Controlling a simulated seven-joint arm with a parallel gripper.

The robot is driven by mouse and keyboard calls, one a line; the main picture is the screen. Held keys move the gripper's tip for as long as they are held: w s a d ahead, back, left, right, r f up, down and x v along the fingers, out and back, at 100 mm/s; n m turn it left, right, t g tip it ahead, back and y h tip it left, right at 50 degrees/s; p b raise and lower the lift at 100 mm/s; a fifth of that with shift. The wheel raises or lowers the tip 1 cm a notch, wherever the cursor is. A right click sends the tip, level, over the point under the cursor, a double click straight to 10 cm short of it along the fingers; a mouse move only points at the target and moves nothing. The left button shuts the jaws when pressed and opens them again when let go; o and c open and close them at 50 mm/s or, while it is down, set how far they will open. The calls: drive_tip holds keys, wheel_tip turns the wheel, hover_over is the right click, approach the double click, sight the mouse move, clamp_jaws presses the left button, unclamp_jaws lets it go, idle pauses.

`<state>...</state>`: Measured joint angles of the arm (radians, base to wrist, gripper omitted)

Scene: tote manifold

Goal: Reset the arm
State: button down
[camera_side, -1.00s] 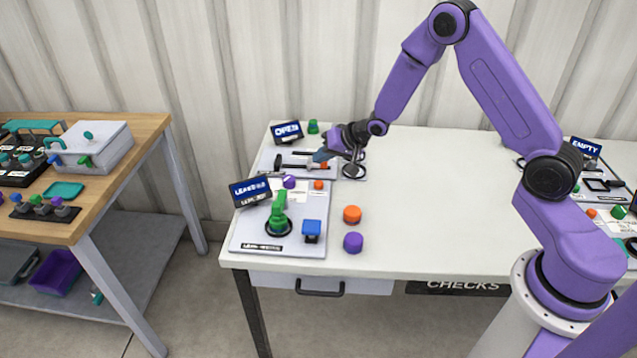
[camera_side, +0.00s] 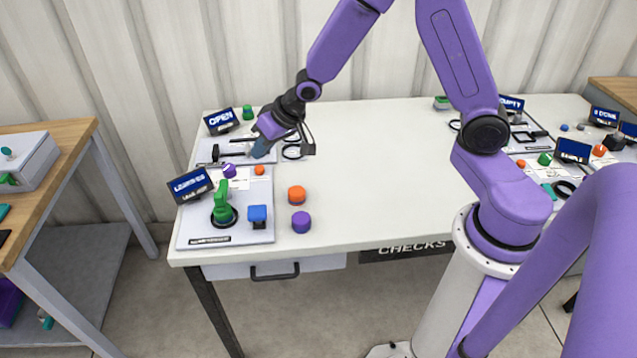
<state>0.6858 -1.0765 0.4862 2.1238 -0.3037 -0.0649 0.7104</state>
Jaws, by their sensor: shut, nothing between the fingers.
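The screen behind reads OPEN (camera_side: 221,121). In front lies a second board (camera_side: 190,238) with a green lever-like handle (camera_side: 222,199) on a black round base and a blue block-shaped knob (camera_side: 257,214). Its screen (camera_side: 190,186) is hard to read.
An orange knob (camera_side: 297,195) and a purple knob (camera_side: 301,222) lie loose on the white table (camera_side: 370,180). A green piece (camera_side: 248,112) stands at the back. The table's middle is clear. More fixtures, including an EMPTY screen (camera_side: 511,103), stand at the right. A wooden bench (camera_side: 75,140) is at left.

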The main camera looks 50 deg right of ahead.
drive_tip(key=s+a+r+n+g, duration=0.1)
drive_tip(key=s+r+n+g, duration=0.15)
drive_tip(key=s, duration=0.55)
drive_tip(key=s+a+r+n+g, duration=0.1)
drive_tip(key=s+a+r+n, duration=0.2)
drive_tip(key=s, duration=0.6)
drive_tip(key=s+d+r+n+g+h, duration=0.1)
drive_tip(key=s+d+n, duration=0.2)
drive_tip(key=s, duration=0.5)
drive_tip(key=s+d+r+n+g+h, duration=0.1)
drive_tip(key=s+d+n, duration=0.3)
drive_tip(key=s, duration=0.4)
drive_tip(key=shift+s+r, duration=0.3)
drive_tip(key=shift+r, duration=0.4)
